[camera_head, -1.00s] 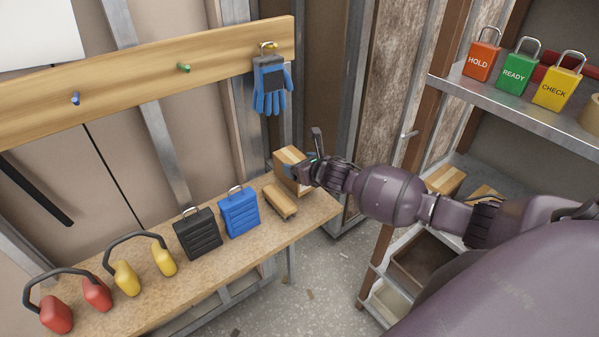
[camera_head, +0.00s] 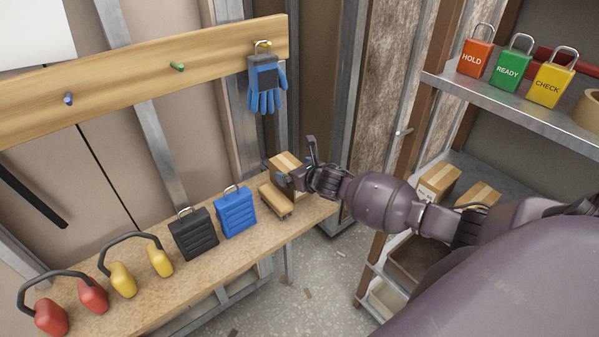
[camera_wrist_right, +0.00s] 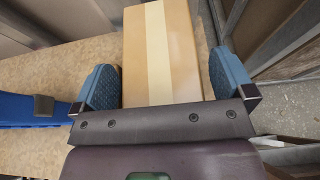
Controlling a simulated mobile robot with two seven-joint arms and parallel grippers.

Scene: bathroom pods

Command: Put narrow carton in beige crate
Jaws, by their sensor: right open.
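A tan carton (camera_head: 286,160) with a pale tape stripe stands at the far right end of the workbench. My right gripper (camera_head: 290,173) is at it, with the blue fingers open on either side. In the right wrist view the carton (camera_wrist_right: 160,52) lies between the open fingers (camera_wrist_right: 160,88), with a gap on each side. A pale beige crate (camera_head: 386,298) sits low on the right shelving, partly hidden by my arm. My left gripper is not in view.
A wooden block-like item (camera_head: 276,198) and a blue case (camera_head: 236,212) stand close left of the carton. More cartons (camera_head: 438,181) lie on the middle shelf, above a brown crate (camera_head: 404,262). A shelf post (camera_head: 378,245) stands between bench and shelving.

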